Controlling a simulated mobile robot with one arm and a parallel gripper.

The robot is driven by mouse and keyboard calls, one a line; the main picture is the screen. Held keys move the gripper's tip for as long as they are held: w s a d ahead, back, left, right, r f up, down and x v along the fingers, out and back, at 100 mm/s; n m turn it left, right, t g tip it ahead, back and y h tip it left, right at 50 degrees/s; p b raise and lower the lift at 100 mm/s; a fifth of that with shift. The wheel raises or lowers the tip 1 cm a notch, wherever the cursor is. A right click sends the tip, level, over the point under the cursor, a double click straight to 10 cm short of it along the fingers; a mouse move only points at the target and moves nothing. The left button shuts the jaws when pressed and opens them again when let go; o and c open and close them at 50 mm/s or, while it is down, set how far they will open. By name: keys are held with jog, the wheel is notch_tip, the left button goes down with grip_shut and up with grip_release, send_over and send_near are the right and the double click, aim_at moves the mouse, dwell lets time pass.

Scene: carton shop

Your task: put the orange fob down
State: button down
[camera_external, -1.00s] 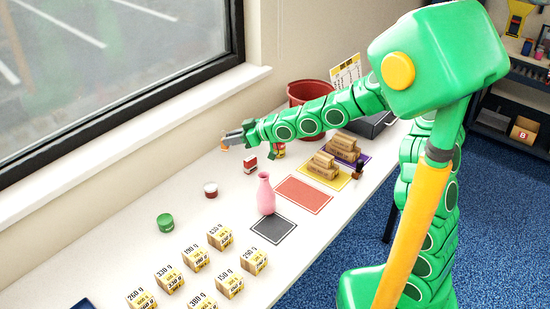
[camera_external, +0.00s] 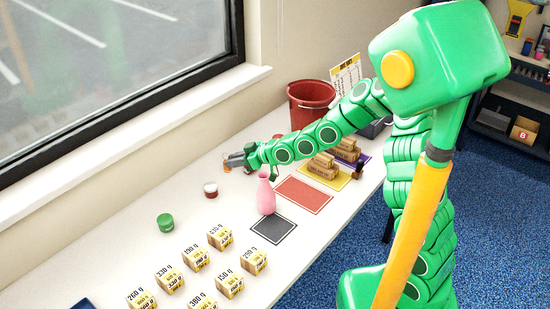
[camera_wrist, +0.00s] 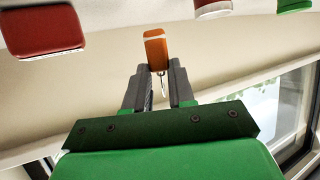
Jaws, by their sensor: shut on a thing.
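The orange fob (camera_wrist: 155,48) is at the tips of my gripper (camera_wrist: 160,75) in the wrist view, with a thin metal piece hanging between the fingers. My gripper is shut on it. In the external view my gripper (camera_external: 232,160) is over the white counter (camera_external: 150,262), behind the pink vase, and the fob (camera_external: 227,167) shows small and orange at its tip. I cannot tell whether the fob touches the counter.
The pink vase (camera_external: 266,196) stands close in front of the arm. A red block (camera_wrist: 45,28) shows in the wrist view. Several weight-marked boxes (camera_external: 230,284) stand in front.

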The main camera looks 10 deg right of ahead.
jog(key=shift+f, duration=2.3)
jog(key=shift+f, duration=0.15)
jog(key=c, duration=1)
grip_release()
jog(key=shift+o, duration=0.2)
jog(key=shift+v, duration=6.05)
